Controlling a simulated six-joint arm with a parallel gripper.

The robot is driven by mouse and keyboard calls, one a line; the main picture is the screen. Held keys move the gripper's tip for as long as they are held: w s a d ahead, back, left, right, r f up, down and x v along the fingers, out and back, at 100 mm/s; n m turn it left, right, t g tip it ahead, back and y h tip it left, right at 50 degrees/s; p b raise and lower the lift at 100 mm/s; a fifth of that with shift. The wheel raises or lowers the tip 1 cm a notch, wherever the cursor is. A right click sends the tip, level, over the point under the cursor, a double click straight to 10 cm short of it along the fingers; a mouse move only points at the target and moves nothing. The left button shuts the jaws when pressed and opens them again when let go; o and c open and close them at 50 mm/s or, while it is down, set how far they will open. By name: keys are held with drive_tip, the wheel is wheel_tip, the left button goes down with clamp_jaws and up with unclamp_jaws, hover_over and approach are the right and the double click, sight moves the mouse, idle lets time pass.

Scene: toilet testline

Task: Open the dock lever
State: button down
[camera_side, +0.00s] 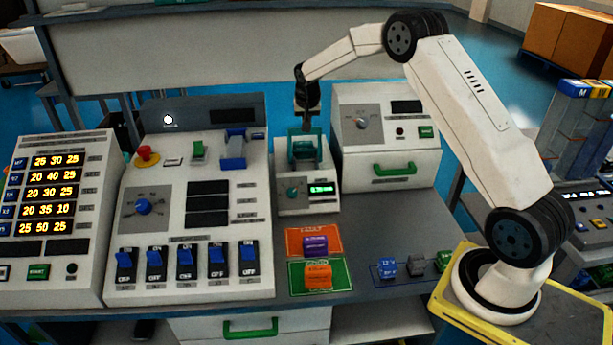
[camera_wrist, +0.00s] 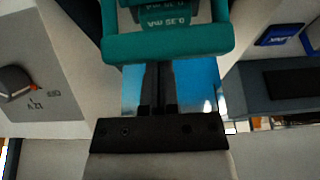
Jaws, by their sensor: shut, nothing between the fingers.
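A teal U-shaped handle (camera_side: 305,148), which looks like the dock lever, stands up on the small white dock unit (camera_side: 305,202) in the middle of the bench. In the wrist view its thick teal crossbar (camera_wrist: 170,45) runs across the top, with a teal part marked "0.35 mA" (camera_wrist: 165,15) behind it. My gripper (camera_side: 307,118) points down right at the lever's top. In the wrist view its dark fingers (camera_wrist: 158,75) are together and empty, their tips reaching the crossbar. I cannot tell whether they touch it or pass behind it.
A switch panel (camera_side: 200,225) with blue rockers and a blue lever (camera_side: 234,150) stands to the left. A white box (camera_side: 387,140) with a green drawer handle (camera_side: 394,168) stands close behind to the right. Orange and green trays (camera_side: 340,277) with small blocks lie in front.

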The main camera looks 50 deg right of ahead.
drive_tip(key=shift+s+a+r, duration=0.3)
drive_tip(key=shift+s+a, duration=0.45)
drive_tip(key=s+a+f, duration=0.3)
drive_tip(key=s+a, duration=0.5)
drive_tip(key=shift+f, duration=0.2)
idle(0.4)
drive_tip(key=shift+w+d, duration=0.1)
wheel_tip(320, 180, up, 5)
drive_tip(key=w+d, duration=0.3)
drive_tip(key=s+a, duration=0.7)
drive_tip(key=shift+t, duration=0.4)
drive_tip(key=shift+s+a, duration=0.1)
idle(0.5)
